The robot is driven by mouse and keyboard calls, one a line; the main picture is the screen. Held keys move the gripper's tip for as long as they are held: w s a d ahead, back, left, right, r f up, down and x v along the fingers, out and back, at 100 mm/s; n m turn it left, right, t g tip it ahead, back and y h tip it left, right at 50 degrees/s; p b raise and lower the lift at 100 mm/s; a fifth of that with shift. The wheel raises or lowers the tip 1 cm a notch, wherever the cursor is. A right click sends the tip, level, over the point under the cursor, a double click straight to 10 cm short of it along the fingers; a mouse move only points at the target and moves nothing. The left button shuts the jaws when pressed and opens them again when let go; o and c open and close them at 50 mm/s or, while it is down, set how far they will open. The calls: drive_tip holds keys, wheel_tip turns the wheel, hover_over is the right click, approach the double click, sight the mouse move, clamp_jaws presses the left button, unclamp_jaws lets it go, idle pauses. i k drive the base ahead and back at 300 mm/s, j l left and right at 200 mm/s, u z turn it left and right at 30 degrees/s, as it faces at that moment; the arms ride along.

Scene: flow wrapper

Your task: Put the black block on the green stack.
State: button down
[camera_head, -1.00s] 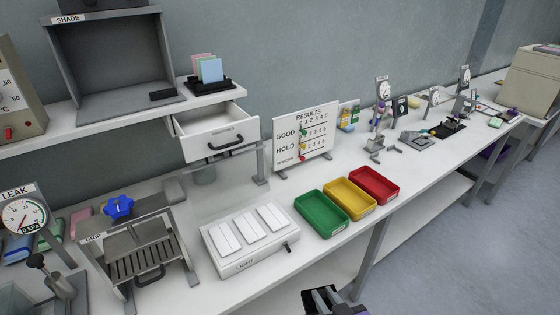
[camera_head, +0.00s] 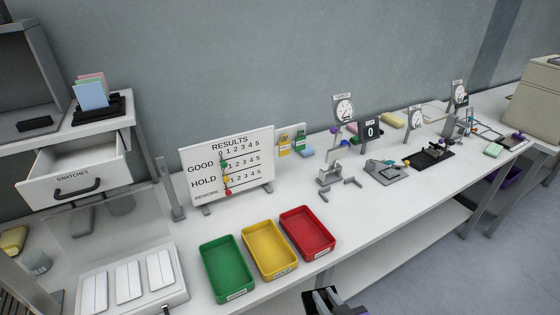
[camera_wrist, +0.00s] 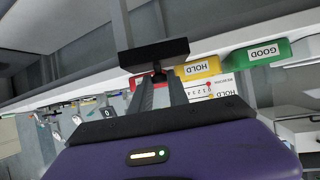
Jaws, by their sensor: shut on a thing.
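In the wrist view a black block (camera_wrist: 153,54) lies crosswise at the tips of my gripper (camera_wrist: 160,76), whose grey fingers are shut on it. I cannot pick out a green stack with certainty. Green things in view are an open green tray (camera_head: 227,270), nearest the left of three trays, and a small pale green pad (camera_head: 493,150) at the far right of the bench.
A yellow tray (camera_head: 270,250) and a red tray (camera_head: 307,234) stand beside the green one. Behind them is the results board (camera_head: 228,165). A white light box (camera_head: 130,283) is at left, below an open drawer (camera_head: 75,178). Gauges and small fixtures occupy the right side.

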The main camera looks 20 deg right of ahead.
sight(495, 148)
drive_tip(key=i+l, duration=0.1)
drive_tip(key=l, duration=0.6)
drive_tip(key=i+l+u, duration=0.1)
drive_tip(key=l, duration=0.6)
drive_tip(key=l+u, duration=0.1)
drive_tip(key=l, duration=0.6)
drive_tip(key=i, duration=0.05)
